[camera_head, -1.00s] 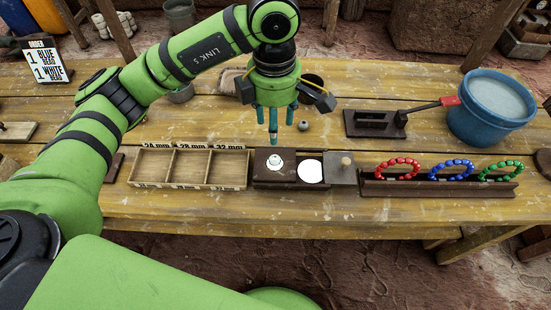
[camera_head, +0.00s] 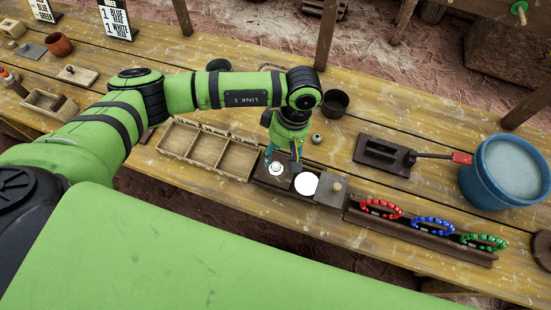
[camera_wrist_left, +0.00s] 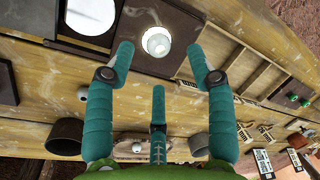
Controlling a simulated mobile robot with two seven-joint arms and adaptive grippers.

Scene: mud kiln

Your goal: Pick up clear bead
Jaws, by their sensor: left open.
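A small clear, whitish bead (camera_head: 277,168) sits on the dark brown block (camera_head: 262,179) at the table's front edge. In the left wrist view the bead (camera_wrist_left: 156,42) lies beyond my fingers, roughly in line with the gap between the two outer fingertips. My left gripper (camera_head: 283,157) is open and empty, with its teal fingers just above and behind the bead. In the left wrist view the three fingers of this gripper (camera_wrist_left: 159,62) are spread, and none visibly touches the bead. My right gripper is not in view.
A three-compartment wooden tray (camera_head: 182,152) stands left of the block. A lit white disc (camera_head: 306,184) and a rack with red (camera_head: 380,208), blue and green bracelets are to the right. A dark cup (camera_head: 335,103) and a small grey ball (camera_head: 317,138) sit behind.

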